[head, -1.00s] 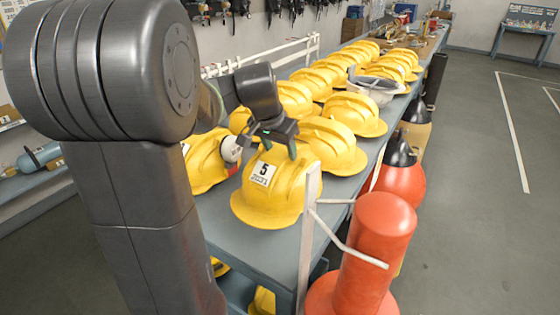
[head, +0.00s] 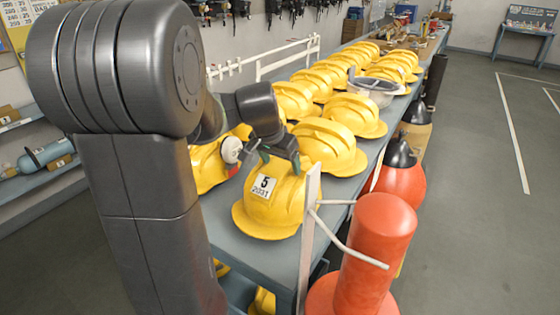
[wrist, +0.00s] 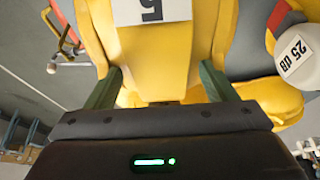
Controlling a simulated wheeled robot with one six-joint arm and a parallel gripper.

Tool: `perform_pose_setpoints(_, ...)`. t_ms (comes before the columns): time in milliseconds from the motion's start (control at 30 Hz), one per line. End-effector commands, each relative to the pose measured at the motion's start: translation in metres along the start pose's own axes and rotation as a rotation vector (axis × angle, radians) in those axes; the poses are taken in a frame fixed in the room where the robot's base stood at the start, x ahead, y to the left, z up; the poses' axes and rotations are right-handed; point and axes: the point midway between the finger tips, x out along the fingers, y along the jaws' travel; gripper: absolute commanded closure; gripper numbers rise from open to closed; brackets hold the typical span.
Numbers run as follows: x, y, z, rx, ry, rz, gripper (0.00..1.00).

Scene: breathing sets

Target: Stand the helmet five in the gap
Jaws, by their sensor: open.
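The helmet five (head: 272,212) is yellow with a white label reading 5. It sits upright, label slightly tilted, at the near end of the blue-grey table, beside a white post. My gripper (head: 277,158) is right above its crown, with open jaws. In the wrist view, the two green fingers (wrist: 160,88) lie on either side of the yellow crown of helmet five (wrist: 155,60); whether they touch it I cannot tell. No clearly empty gap in the rows shows; the helmet's surroundings are partly hidden by my arm.
Yellow helmets stand in two rows behind, the closest one (head: 330,147) right next to helmet five. A helmet with a white earmuff (head: 231,149) is at its left. The white post (head: 310,215) and an orange cylinder (head: 378,245) are at the near right. The floor at right is clear.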

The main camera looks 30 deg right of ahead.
Motion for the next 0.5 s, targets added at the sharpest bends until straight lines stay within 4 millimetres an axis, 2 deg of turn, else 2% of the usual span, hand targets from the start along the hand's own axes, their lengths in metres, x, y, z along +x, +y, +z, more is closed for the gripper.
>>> perform_pose_setpoints(167,-0.007,0.0,-0.002,0.0,0.002,-0.001,0.22)
perform_pose_setpoints(233,-0.017,-0.001,-0.002,0.0,0.004,-0.002,0.22)
perform_pose_setpoints(500,-0.076,-0.001,-0.002,-0.001,0.004,-0.004,0.22)
